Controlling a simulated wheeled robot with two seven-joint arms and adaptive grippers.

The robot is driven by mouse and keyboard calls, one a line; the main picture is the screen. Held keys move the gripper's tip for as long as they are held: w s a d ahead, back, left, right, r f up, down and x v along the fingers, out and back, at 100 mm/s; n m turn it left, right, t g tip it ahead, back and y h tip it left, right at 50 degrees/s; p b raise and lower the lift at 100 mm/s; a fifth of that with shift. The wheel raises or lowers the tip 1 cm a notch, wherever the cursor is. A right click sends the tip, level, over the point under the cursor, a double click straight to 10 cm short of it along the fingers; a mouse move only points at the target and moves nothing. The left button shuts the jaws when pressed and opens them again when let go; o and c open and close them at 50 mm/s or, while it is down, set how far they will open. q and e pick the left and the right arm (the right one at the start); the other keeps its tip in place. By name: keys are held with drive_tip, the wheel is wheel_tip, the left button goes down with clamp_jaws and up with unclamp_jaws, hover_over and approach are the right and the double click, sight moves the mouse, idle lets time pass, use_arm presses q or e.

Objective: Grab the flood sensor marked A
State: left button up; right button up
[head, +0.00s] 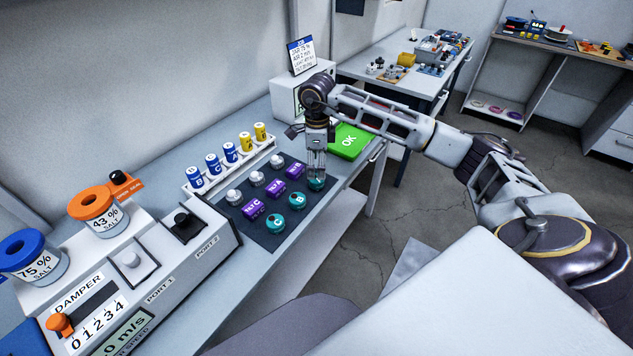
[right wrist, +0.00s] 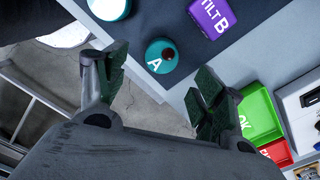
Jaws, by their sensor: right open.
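The teal round flood sensor marked A (head: 317,185) stands at the far right corner of the dark mat (head: 262,236). Its letter A shows in the right wrist view (right wrist: 160,62). My right gripper (head: 316,174) points down just above sensor A and partly covers it in the head view. In the right wrist view its fingers (right wrist: 162,84) are spread and empty, with the sensor beyond the gap between them. Teal sensors B (head: 297,201) and C (head: 275,223) stand nearer on the mat. My left gripper is not in view.
Purple tilt sensors (head: 276,187) and silver-white round parts (head: 256,178) stand beside the teal row. A battery rack (head: 228,166) lies behind the mat. A green OK bin (head: 350,140) stands close beyond sensor A. The bench's front edge is near the sensor.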

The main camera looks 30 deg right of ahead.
drive_tip(key=shift+f, duration=0.95)
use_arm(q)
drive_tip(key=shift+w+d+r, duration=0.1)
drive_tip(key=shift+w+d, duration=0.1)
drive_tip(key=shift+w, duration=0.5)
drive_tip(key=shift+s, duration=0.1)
